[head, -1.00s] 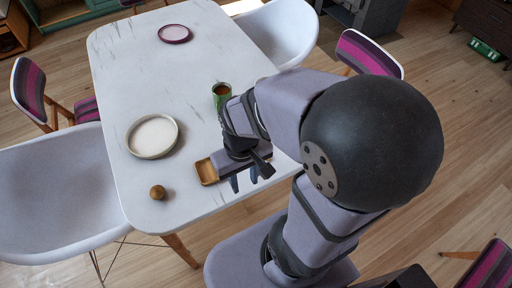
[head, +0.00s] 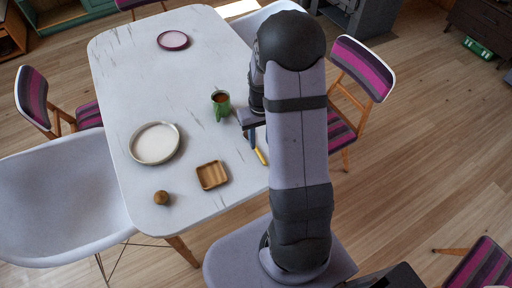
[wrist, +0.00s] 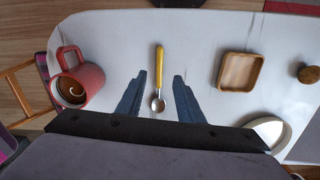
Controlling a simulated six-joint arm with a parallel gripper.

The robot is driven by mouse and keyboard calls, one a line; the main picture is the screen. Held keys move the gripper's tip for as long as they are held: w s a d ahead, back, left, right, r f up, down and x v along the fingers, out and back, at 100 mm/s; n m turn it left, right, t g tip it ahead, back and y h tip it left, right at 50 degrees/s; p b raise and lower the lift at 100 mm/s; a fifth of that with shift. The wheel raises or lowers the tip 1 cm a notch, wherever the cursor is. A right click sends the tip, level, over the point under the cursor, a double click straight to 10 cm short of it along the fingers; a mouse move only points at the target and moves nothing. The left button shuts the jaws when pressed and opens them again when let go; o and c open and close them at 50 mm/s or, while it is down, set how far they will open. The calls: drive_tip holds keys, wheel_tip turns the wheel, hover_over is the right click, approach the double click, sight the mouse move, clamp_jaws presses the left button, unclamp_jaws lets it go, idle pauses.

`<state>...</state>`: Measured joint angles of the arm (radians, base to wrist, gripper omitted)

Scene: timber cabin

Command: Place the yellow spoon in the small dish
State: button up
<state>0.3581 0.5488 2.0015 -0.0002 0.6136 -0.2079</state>
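The yellow spoon (wrist: 160,70) lies on the table with its yellow handle toward the top of the wrist view and its metal bowl toward my gripper. In the head view only part of the yellow handle (head: 261,156) shows beside my arm. My gripper (wrist: 159,77) is open and empty, its two blue fingers on either side of the spoon in the wrist view; its exact height over the table is hard to tell. The small square wooden dish (head: 212,175) is empty, left of the spoon in the head view, and also shows in the wrist view (wrist: 240,72).
A red mug (wrist: 83,84) with a dark drink shows only in the wrist view. A green mug (head: 221,108) stands beyond the dish.

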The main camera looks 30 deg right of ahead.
sight(260, 154)
drive_tip(key=shift+w+d+n, duration=0.1)
drive_tip(key=shift+w+n, duration=0.15)
drive_tip(key=shift+n, duration=0.45)
drive_tip(key=shift+s+f+p, duration=0.1)
drive_tip(key=shift+f+p, duration=0.6)
drive_tip(key=shift+f, duration=0.95)
drive_tip(key=shift+f+p, duration=0.55)
drive_tip(key=shift+f, duration=1.45)
clamp_jaws()
